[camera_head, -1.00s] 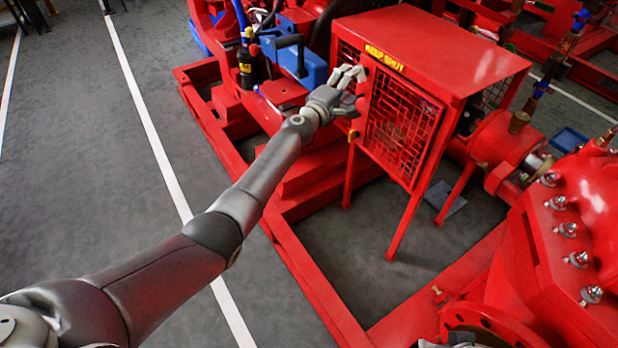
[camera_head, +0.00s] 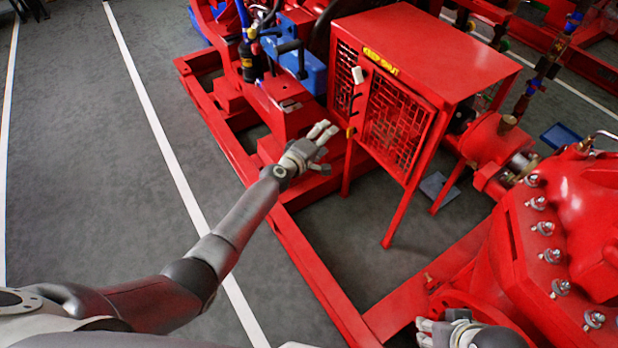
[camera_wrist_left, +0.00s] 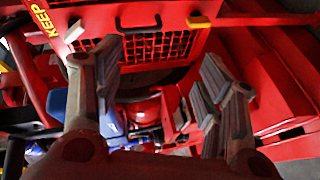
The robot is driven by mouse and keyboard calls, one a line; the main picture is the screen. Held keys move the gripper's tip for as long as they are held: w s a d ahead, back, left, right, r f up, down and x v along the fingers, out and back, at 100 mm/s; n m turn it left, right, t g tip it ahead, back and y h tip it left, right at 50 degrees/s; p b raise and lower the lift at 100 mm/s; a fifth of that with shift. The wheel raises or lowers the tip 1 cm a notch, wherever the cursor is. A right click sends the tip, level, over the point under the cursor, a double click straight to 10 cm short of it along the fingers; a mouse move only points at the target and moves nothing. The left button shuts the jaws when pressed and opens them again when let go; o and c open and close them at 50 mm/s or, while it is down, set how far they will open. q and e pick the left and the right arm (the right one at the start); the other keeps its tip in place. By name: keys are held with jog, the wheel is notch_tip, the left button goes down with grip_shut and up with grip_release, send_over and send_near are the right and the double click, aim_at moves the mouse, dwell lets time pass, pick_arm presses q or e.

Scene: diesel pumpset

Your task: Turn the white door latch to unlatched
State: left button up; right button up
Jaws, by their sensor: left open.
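The red guard box door (camera_head: 396,122) with a mesh panel has a small white latch (camera_head: 357,74) near its upper left corner, beside the yellow KEEP SHUT label. A yellow latch (camera_head: 350,132) sits lower on the same edge. In the left wrist view, the white latch (camera_wrist_left: 74,32), a black handle (camera_wrist_left: 138,22) and the yellow latch (camera_wrist_left: 198,22) lie in a row beyond my fingers. My left gripper (camera_head: 325,138) is open and empty, below and left of the white latch, apart from the door. My right gripper (camera_head: 436,333) is at the bottom edge, partly cut off.
A blue box with a handle (camera_head: 300,62) stands left of the guard box. Red frame rails (camera_head: 318,275) run below and in front. A large red bolted casing (camera_head: 570,230) fills the right. Grey floor (camera_head: 80,150) on the left is clear.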

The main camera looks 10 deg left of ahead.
pick_arm(q)
jog(key=s+a+f+m+g+y+p, duration=0.1)
jog(key=s+a+f+m+g+p, duration=0.1)
jog(key=s+f, duration=0.6)
notch_tip(320, 180, down, 2)
jog(key=shift+m+g+p, duration=0.3)
jog(key=shift+p, duration=0.15)
jog(key=shift+s+a, duration=0.1)
